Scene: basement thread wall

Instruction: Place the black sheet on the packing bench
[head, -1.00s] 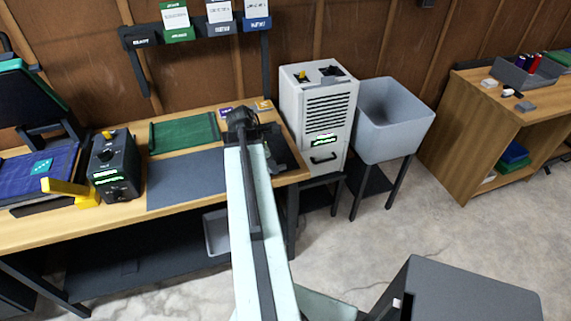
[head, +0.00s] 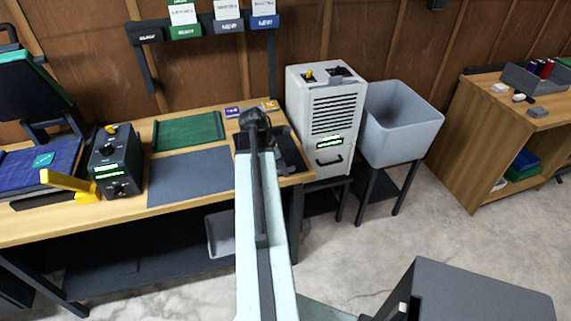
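My arm reaches out over the right end of the near wooden bench (head: 220,188). My gripper (head: 256,118) is at the arm's far end, above or at a dark shallow tray (head: 291,165) on that bench. Its fingers are hidden behind the wrist, so I cannot tell whether it is open or shut. Something black shows in the tray, partly behind my arm; I cannot tell if it is the black sheet. Another wooden bench (head: 462,150) with a lower shelf stands at the far right; the frames do not label either as the packing bench.
A dark grey mat (head: 188,177), a green tray (head: 188,131) and a black device (head: 117,163) are on the near bench. A white vented machine (head: 326,115) and a grey bin (head: 400,125) on a stand are right of it. Open floor (head: 420,230) lies ahead right.

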